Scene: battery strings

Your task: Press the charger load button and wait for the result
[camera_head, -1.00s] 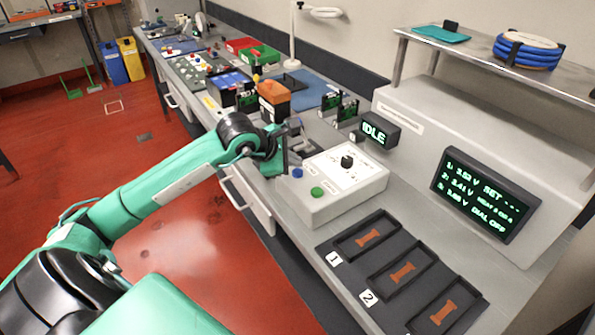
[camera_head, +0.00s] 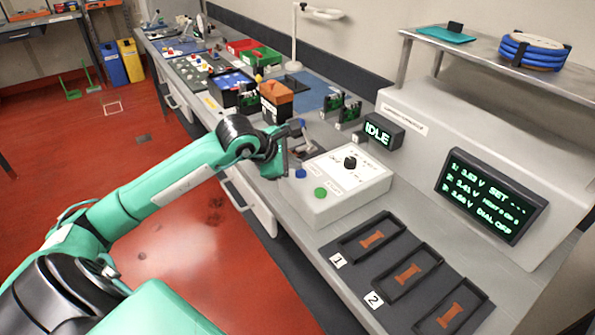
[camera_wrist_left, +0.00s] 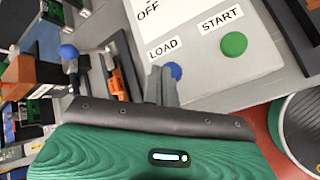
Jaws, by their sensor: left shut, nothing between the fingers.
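The charger box (camera_head: 333,200) is pale, with a black dial (camera_head: 350,162) on top. Its blue button (camera_head: 301,173) sits at the near left, beside the green button (camera_head: 320,192). In the left wrist view the blue button (camera_wrist_left: 174,70) is beside the LOAD label and the green one (camera_wrist_left: 233,44) beside START. My left gripper (camera_head: 285,160) is shut and empty, just left of the box. In the left wrist view its fingertips (camera_wrist_left: 160,78) are close beside the blue button and partly cover it; contact cannot be told. The small display (camera_head: 379,133) reads IDLE. My right gripper is not in view.
A large screen (camera_head: 490,196) shows voltages, SET dashes and DIAL OFF. A black tray (camera_head: 361,258) with numbered slots lies in front of the charger. A blue-knobbed lever (camera_wrist_left: 68,52) and an orange-topped battery (camera_head: 275,95) stand beyond the gripper. A shelf (camera_head: 490,66) overhangs the back.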

